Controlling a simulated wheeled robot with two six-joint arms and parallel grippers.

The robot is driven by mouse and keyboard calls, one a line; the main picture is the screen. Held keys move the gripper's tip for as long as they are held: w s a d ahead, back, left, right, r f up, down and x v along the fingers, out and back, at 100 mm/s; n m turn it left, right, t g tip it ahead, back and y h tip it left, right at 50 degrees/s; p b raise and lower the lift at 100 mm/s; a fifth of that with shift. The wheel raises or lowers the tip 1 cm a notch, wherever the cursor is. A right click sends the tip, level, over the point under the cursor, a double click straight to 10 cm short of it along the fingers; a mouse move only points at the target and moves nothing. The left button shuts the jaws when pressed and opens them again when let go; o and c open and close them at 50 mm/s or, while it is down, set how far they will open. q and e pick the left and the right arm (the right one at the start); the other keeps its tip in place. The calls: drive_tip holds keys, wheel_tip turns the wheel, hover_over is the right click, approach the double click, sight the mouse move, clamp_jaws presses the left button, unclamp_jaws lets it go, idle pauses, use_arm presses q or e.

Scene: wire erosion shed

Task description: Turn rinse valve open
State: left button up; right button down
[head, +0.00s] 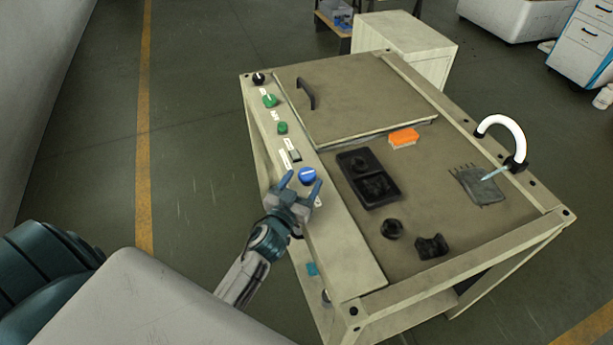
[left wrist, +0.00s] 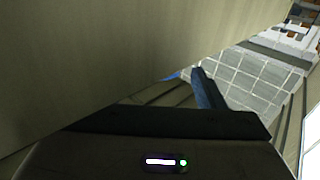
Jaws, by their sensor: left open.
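A round blue knob (head: 308,175), which I take for the rinse valve, sits on the left control strip of the beige machine. Its label is too small to read. My left gripper (head: 302,184) is open and empty, its two blue fingers pointing at the knob from the near side, one on either side of its near edge. I cannot tell whether they touch it. In the left wrist view one blue finger (left wrist: 206,90) shows beside a beige surface; the knob cannot be made out there for certain. My right gripper is not in view.
Along the same strip are a black knob (head: 258,78), green buttons (head: 270,100) and a small switch (head: 294,155). The machine top holds a black tray (head: 368,178), an orange brush (head: 404,138), dark parts and a white curved hose (head: 504,122). Floor to the left is clear.

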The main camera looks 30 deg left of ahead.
use_arm(q)
drive_tip(key=s+b, duration=0.2)
drive_tip(key=s, duration=0.5)
drive_tip(key=shift+s+d, duration=0.15)
drive_tip(key=shift+d, duration=0.1)
